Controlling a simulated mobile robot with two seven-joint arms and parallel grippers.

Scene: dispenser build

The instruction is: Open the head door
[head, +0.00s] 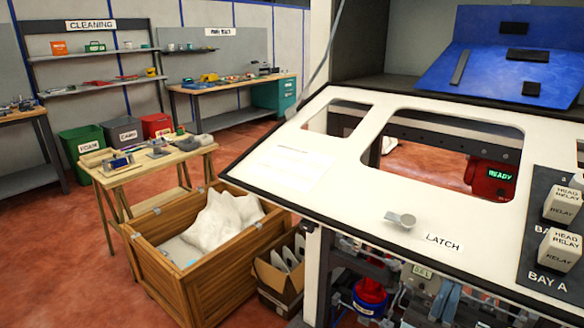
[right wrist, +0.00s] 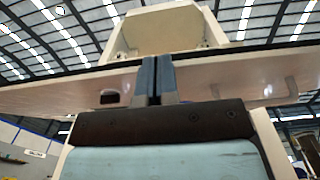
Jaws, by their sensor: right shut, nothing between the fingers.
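The head door (head: 300,135) is a white panel with dark edges and two window openings, tilted out from the machine in the head view. A small grey latch knob (head: 400,219) sits on it beside the word LATCH. In the right wrist view the pale panel (right wrist: 60,95) spans above and behind my fingers. My right gripper (right wrist: 158,80) is shut and empty, its blue-grey fingertips up at the panel; I cannot tell if they touch it. In the head view my right gripper (head: 445,298) shows partly below the door's lower edge, its tips hidden. My left gripper is out of view.
Two head relays (head: 563,206) stand on a dark plate at the right. A red unit (head: 490,178) reading READY shows through the window. A blue panel (head: 510,60) lies behind. A wooden crate (head: 165,260) and cardboard box (head: 277,285) stand left of the machine.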

